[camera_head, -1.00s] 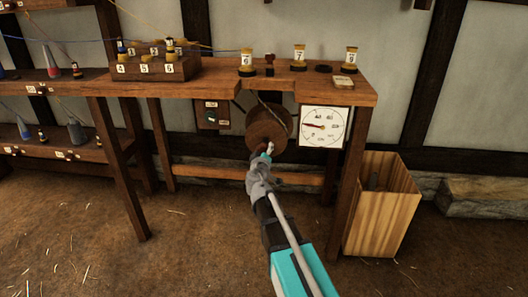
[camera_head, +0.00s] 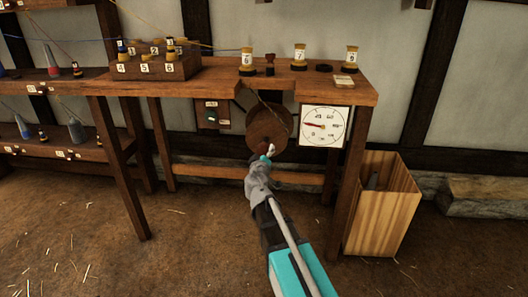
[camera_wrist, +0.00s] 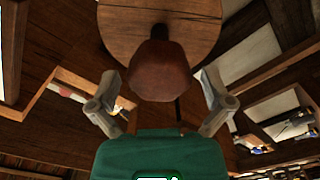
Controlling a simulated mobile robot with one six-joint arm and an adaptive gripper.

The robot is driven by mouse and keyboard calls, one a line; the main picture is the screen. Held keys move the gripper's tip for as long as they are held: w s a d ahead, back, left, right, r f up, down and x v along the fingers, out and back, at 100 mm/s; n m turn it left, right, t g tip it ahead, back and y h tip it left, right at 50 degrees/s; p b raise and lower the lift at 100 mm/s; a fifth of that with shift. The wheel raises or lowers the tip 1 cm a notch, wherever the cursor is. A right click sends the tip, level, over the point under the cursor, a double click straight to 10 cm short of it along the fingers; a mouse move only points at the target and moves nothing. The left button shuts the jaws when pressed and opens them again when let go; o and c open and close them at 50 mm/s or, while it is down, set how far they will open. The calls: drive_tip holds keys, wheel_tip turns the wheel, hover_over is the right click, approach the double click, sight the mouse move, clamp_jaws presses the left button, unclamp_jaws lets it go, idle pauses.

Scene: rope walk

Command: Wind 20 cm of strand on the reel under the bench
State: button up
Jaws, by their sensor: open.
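The round wooden reel (camera_head: 267,126) hangs under the bench (camera_head: 220,84), and a thin strand runs down to it from the bench top. In the wrist view the reel's flat face (camera_wrist: 195,25) fills the top, with a brown knob (camera_wrist: 160,72) on a short stem standing out from it. My gripper (camera_head: 265,160) is just below the reel in the head view. In the wrist view its two fingers stand apart on either side of the knob, with gaps visible. A white dial (camera_head: 324,127) beside the reel has a red needle pointing left.
A wooden bin (camera_head: 382,208) stands right of the bench's right leg. A small switch box (camera_head: 211,116) is mounted left of the reel. Numbered spools (camera_head: 299,58) and a spool block (camera_head: 152,68) sit on the bench top. The floor in front is open.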

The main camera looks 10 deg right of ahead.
drive_tip(key=v, duration=1)
drive_tip(key=shift+w, duration=0.1)
drive_tip(key=s+d+f+m+g+h+p, duration=0.2)
drive_tip(key=s+d+f+m+g+p, duration=0.4)
drive_tip(key=d+g, duration=0.3)
drive_tip(key=s+a+f+g+y+p, duration=0.1)
drive_tip(key=s+a+g+y+p, duration=0.25)
drive_tip(key=s, duration=0.25)
drive_tip(key=s+a+g+y+p, duration=0.2)
drive_tip(key=s+g+y, duration=0.2)
drive_tip(key=s+g, duration=0.15)
wheel_tip(320, 180, up, 37)
drive_tip(key=p, duration=3.7)
drive_tip(key=shift+s+n+t, duration=0.3)
drive_tip(key=shift+t, duration=0.1)
drive_tip(key=shift+a+f, duration=0.1)
